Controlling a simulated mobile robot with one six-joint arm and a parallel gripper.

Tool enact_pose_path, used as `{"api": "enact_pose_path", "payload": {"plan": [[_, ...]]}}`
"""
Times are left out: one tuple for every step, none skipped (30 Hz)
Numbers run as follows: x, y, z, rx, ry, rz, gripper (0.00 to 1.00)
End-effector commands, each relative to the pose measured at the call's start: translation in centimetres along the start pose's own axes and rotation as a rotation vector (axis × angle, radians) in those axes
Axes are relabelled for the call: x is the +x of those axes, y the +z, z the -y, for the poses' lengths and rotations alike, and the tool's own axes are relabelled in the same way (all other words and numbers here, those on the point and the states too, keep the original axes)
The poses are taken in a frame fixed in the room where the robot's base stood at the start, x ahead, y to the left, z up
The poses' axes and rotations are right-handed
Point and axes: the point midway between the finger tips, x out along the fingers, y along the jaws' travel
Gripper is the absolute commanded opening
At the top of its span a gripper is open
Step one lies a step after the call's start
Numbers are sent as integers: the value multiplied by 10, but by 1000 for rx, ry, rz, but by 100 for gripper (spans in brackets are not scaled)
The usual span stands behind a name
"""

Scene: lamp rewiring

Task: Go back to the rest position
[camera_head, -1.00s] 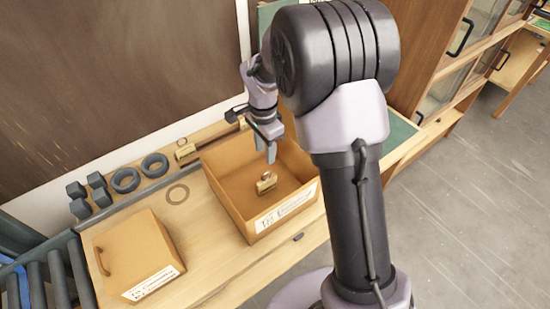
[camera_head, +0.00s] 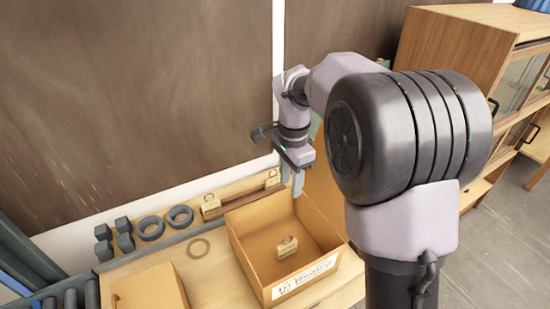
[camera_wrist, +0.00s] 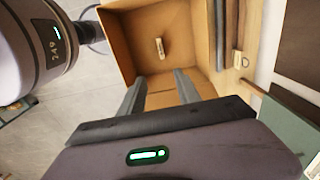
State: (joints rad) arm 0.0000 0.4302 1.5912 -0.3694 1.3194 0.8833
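My gripper (camera_head: 297,187) hangs above the back of an open cardboard box, its fingers pointing down. In the wrist view, the two fingers (camera_wrist: 160,92) are spread apart with nothing between them, so it is open and empty. The open box (camera_head: 258,220) stands on the wooden bench with a white label on its front; it also shows in the wrist view (camera_wrist: 120,40). A small brass piece (camera_head: 287,248) lies on the box floor, apart from my fingers; it also shows in the wrist view (camera_wrist: 160,47).
A thin ring (camera_head: 198,248) lies on the bench. A closed box (camera_head: 150,290) is at front left, a wooden cabinet (camera_head: 450,45) at right.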

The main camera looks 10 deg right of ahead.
Motion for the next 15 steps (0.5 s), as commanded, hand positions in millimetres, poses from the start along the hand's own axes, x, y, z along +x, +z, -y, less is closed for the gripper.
{"api": "enact_pose_path", "payload": {"plan": [[-1,2,-3,-15,-13,0,39],[-2,5,-9,-36,-27,0,39],[-4,11,-20,-82,-57,-2,39],[-5,17,-32,-130,-89,-4,39],[-6,25,-47,-186,-124,-9,39],[-4,37,-70,-271,-176,-20,39],[-1,46,-88,-336,-216,-32,39],[4,55,-106,-399,-254,-45,39],[12,67,-130,-482,-304,-68,39],[20,75,-146,-540,-339,-87,39],[29,83,-161,-594,-371,-108,39],[40,92,-179,-658,-408,-135,39],[49,97,-190,-700,-432,-155,39],[57,102,-200,-738,-452,-172,39],[66,107,-210,-778,-474,-194,39]]}}
